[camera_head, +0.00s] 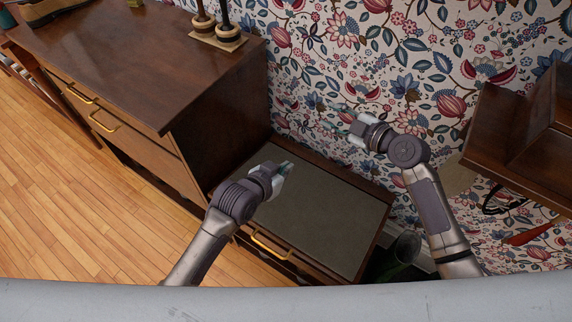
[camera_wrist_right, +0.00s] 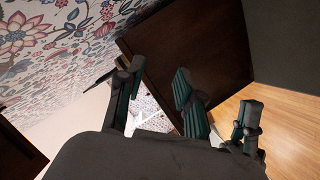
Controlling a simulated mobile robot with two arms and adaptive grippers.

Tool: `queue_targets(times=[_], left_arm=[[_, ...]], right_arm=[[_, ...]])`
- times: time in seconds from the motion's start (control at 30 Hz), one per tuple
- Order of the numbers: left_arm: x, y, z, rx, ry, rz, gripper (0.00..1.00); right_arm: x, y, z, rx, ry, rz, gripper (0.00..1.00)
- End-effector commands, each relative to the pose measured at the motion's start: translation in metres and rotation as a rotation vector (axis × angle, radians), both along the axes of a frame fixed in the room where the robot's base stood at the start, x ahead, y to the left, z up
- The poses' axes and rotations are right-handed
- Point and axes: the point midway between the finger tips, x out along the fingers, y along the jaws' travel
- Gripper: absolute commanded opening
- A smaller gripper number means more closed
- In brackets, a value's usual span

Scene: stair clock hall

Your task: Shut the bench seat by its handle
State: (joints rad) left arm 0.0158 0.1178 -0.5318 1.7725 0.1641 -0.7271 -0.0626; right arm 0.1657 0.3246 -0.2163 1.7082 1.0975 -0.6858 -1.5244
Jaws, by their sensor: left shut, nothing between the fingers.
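The bench seat (camera_head: 335,215) is a low dark-wood box with a grey-green top, right of the dresser against the wall. Its top looks flat; I cannot tell whether a gap remains under it. Its brass handle (camera_head: 268,245) is on the front edge, just right of my left forearm. My left gripper (camera_head: 286,166) is shut and empty over the far left part of the seat, away from the handle. My right gripper (camera_head: 338,120) is open and empty near the wallpaper behind the seat; its spread fingers show in the right wrist view (camera_wrist_right: 160,100).
A dark dresser (camera_head: 150,60) with brass-handled drawers stands left of the bench, with candle-like posts (camera_head: 215,25) on top. A wooden shelf unit (camera_head: 520,140) is at the right. A glass vessel (camera_head: 405,248) stands right of the bench. Open wooden floor (camera_head: 70,215) lies at the left.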

Motion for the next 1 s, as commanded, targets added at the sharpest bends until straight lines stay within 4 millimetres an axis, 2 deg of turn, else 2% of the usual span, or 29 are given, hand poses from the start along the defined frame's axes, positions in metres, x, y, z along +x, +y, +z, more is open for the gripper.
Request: queue_targets(times=[0.1, 0.33, 0.53, 0.63, 0.67, 0.77, 0.87, 0.9, 0.97, 1.0], left_arm=[[0.000, 0.000, 0.000, 0.000, 0.000, 0.000, 0.00], [0.000, 0.000, 0.000, 0.000, 0.000, 0.000, 0.00], [0.000, 0.000, 0.000, 0.000, 0.000, 0.000, 0.00], [0.000, 0.000, 0.000, 0.000, 0.000, 0.000, 0.00], [0.000, 0.000, 0.000, 0.000, 0.000, 0.000, 0.00], [0.000, 0.000, 0.000, 0.000, 0.000, 0.000, 0.00], [0.000, 0.000, 0.000, 0.000, 0.000, 0.000, 0.00], [0.000, 0.000, 0.000, 0.000, 0.000, 0.000, 0.00], [0.000, 0.000, 0.000, 0.000, 0.000, 0.000, 0.00], [0.000, 0.000, 0.000, 0.000, 0.000, 0.000, 0.00]], right_arm=[[-0.020, -0.018, 0.006, -0.005, 0.001, 0.000, 0.36], [-0.053, -0.046, 0.019, -0.005, 0.002, 0.002, 0.36], [-0.067, -0.059, 0.025, -0.001, 0.003, -0.002, 0.36], [-0.066, -0.067, 0.015, 0.013, 0.037, -0.034, 0.36], [-0.064, -0.071, 0.009, 0.022, 0.059, -0.055, 0.36], [-0.056, -0.094, -0.028, 0.070, 0.170, -0.172, 0.36], [-0.053, -0.129, -0.086, 0.141, 0.325, -0.349, 0.36], [-0.055, -0.144, -0.112, 0.173, 0.388, -0.431, 0.36], [-0.062, -0.167, -0.151, 0.223, 0.479, -0.556, 0.36], [-0.070, -0.180, -0.179, 0.255, 0.538, -0.639, 0.36]])
